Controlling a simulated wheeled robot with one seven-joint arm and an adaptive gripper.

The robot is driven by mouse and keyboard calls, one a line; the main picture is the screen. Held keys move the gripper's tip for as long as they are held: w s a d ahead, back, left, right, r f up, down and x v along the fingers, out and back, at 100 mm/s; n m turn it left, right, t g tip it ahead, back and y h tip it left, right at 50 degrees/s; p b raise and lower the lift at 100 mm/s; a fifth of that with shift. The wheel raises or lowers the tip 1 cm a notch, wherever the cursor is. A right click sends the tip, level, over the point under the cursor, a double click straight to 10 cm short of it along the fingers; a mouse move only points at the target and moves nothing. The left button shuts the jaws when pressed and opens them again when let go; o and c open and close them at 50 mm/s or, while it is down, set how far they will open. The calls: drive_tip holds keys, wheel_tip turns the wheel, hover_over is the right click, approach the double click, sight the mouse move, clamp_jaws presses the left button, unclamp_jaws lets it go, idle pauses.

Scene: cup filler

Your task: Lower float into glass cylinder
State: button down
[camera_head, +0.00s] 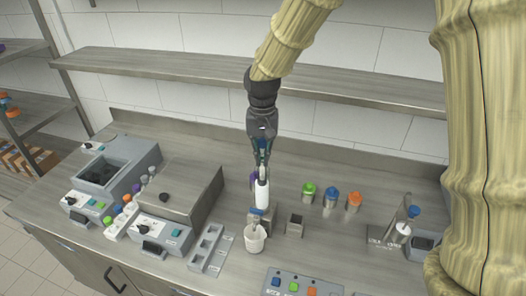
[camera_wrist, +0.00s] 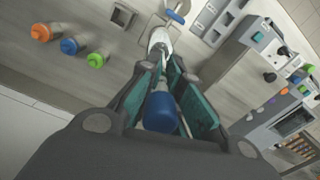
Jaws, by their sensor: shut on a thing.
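My gripper (camera_head: 262,165) is above the middle of the counter, pointing down. In the wrist view its fingers (camera_wrist: 163,78) are closed around a blue-topped piece (camera_wrist: 160,112), probably the float. A white cylindrical body (camera_head: 262,194) hangs below the fingertips in the head view; a whitish end also shows past them in the wrist view (camera_wrist: 160,42). A white, open-topped cup (camera_head: 255,238) stands just in front of and below it, with a thin rod in it. I cannot tell for sure which vessel is the glass cylinder, nor how far the held piece is above anything.
Green (camera_head: 309,192), blue (camera_head: 331,197) and orange (camera_head: 354,201) capped bottles stand to the right. A square holder (camera_head: 295,225) is between them and the cup. Grey machines (camera_head: 115,170) fill the left. A button panel (camera_head: 300,284) lies in front. A shelf (camera_head: 350,88) runs behind.

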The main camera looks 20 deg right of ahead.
sight(262, 169)
drive_tip(key=shift+f+b, duration=0.65)
drive_tip(key=shift+f, duration=1.25)
drive_tip(key=shift+s+f, duration=0.2)
drive_tip(key=c, duration=1.5)
unclamp_jaws()
drive_tip(key=shift+f, duration=0.15)
